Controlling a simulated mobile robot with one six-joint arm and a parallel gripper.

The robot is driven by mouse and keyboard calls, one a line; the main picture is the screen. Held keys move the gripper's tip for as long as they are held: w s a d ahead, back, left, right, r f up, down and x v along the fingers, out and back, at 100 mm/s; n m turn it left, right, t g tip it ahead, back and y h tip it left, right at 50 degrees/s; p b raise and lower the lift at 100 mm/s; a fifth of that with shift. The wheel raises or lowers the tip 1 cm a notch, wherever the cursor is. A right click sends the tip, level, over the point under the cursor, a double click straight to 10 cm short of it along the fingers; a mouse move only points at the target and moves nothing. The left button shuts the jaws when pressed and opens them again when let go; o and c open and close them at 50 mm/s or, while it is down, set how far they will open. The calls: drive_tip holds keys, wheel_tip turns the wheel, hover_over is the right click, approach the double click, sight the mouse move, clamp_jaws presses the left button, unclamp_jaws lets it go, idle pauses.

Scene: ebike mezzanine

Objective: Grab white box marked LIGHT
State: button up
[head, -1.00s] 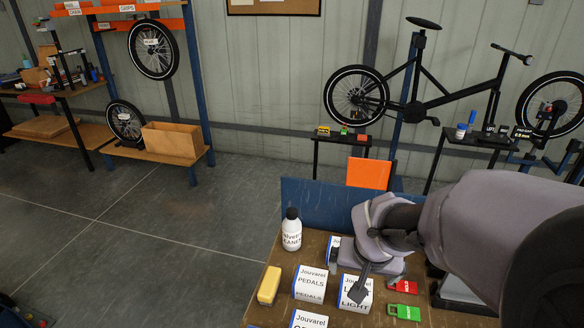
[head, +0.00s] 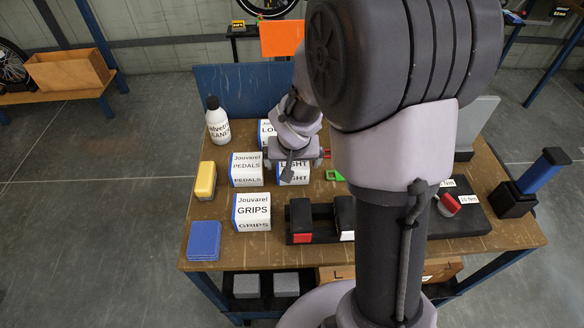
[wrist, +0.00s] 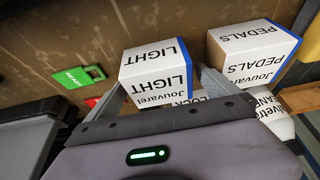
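The white box marked LIGHT (head: 294,177) stands on the wooden bench top, partly covered by my gripper in the head view. In the wrist view the LIGHT box (wrist: 156,72) shows its printed faces and a blue edge. My gripper (wrist: 162,88) is open, with one finger on each side of the near part of this box. I cannot tell whether either finger touches it. In the head view my gripper (head: 290,163) is low over the box.
The PEDALS box (head: 246,170) is close on the left, the GRIPS box (head: 252,212) nearer, and the LOCK box (head: 267,130) behind. A white bottle (head: 217,122), yellow block (head: 205,180) and green tag (head: 334,175) are around. A blue panel (head: 235,88) edges the bench's back.

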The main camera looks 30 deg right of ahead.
drive_tip(key=shift+r, duration=0.1)
drive_tip(key=c, duration=1.6)
